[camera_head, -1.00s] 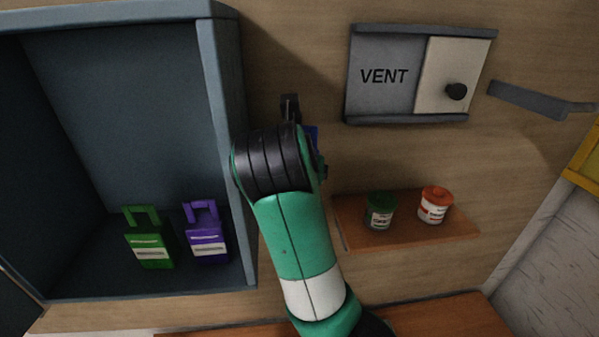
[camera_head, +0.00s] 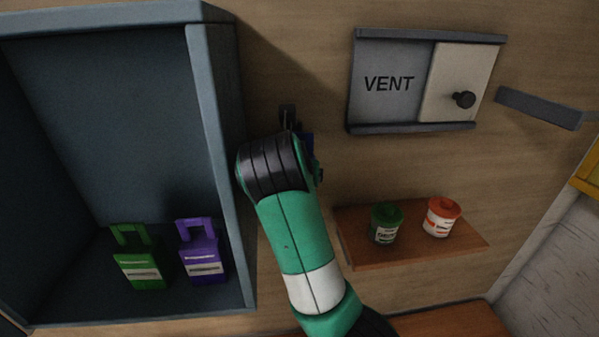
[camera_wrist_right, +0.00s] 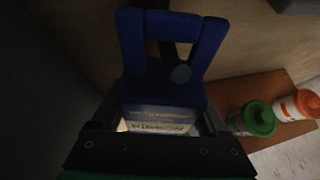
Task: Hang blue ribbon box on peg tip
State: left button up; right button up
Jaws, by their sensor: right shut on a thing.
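The blue ribbon box (camera_wrist_right: 160,103) fills the middle of the right wrist view, its handle pointing up and its label toward me. My right gripper (camera_wrist_right: 160,134) is shut on its lower part. A dark round peg tip (camera_wrist_right: 181,74) shows at the handle opening, overlapping the handle's lower right in the picture. I cannot tell whether the handle is around the peg or only behind its tip. In the head view my right arm hides the gripper and most of the box; only a blue sliver (camera_head: 308,147) shows. My left gripper is not in view.
A blue-grey cabinet (camera_head: 222,130) at left holds a green box (camera_head: 138,262) and a purple box (camera_head: 202,255). At right, a shelf (camera_head: 385,258) carries a green-lidded jar (camera_head: 385,223) and an orange-lidded jar (camera_head: 442,216). A vent panel (camera_head: 388,95) is above.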

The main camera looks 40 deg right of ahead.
dwell(0.4)
jog(key=o, duration=1.4)
jog(key=shift+c, duration=0.2)
